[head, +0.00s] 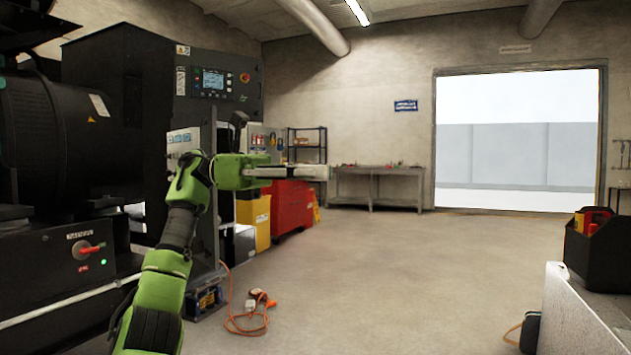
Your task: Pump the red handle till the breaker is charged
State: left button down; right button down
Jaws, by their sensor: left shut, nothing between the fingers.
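My left arm rises from the bottom left, and its gripper (318,173) points right in mid-air, shut and empty. It is in front of the red cabinet and touches nothing that I can see. I cannot tell if this is the pump handle. A pale panel (184,140) on the dark control cabinet is partly behind my arm; no breaker shows clearly. My right gripper is out of view.
The dark control cabinet (140,100) has a lit screen (213,79) and a red button (245,77). An orange cable (250,322) lies on the floor. A workbench (385,185) stands at the back, and a black tote (603,255) at right. The middle floor is clear.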

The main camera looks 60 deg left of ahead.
pick_arm(q)
jog(key=shift+d+r, duration=0.1)
jog(key=s+a+f, duration=0.5)
jog(key=s+a, duration=0.1)
jog(key=a, duration=0.3)
jog(key=shift+s+f, duration=0.3)
jog(key=c, duration=1.7)
grip_release()
jog(key=shift+w, duration=0.1)
